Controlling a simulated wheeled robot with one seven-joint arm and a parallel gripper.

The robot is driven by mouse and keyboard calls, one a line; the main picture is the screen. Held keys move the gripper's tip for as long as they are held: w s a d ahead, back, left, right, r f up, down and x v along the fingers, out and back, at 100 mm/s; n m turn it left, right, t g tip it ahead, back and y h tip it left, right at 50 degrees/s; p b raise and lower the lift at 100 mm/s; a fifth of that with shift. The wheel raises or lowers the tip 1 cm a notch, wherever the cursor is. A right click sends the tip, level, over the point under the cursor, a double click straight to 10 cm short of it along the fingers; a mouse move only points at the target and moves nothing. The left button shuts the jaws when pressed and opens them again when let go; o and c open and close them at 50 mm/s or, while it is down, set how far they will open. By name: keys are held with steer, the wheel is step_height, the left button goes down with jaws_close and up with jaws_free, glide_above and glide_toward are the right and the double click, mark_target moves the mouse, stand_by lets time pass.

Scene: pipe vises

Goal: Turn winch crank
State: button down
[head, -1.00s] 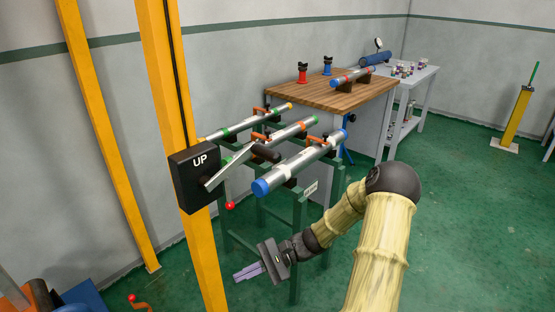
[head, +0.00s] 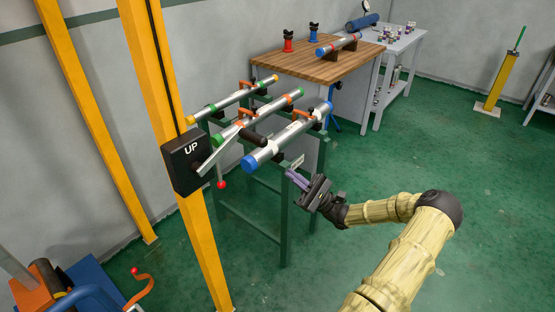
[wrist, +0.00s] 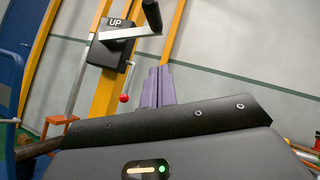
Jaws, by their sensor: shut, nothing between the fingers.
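The winch is a black box marked UP (head: 186,165) on a yellow post. Its silver crank arm (head: 218,153) slants up and right to a black handle (head: 252,137), in front of the pipe ends. In the wrist view the crank arm (wrist: 130,34) and the black handle (wrist: 152,15) show at the top, above my fingers. A lever with a red ball (head: 221,185) hangs below the box. My gripper (head: 289,172) is shut and empty, to the right of and below the handle, apart from it. Its purple fingers also show in the wrist view (wrist: 158,72).
Silver pipes (head: 285,138) lie clamped on a green stand (head: 284,225) just behind the handle and near my gripper. A wooden workbench (head: 310,68) stands behind. A blue and orange machine (head: 85,285) is at lower left. Green floor (head: 420,140) is open at right.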

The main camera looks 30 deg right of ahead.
steer(key=s+r+p+x, duration=0.1)
steer(key=s+p+x, duration=0.1)
steer(key=x, duration=1)
steer(key=shift+a+r, duration=0.25)
steer(key=shift+r, duration=0.3)
steer(key=shift+d+r, duration=0.15)
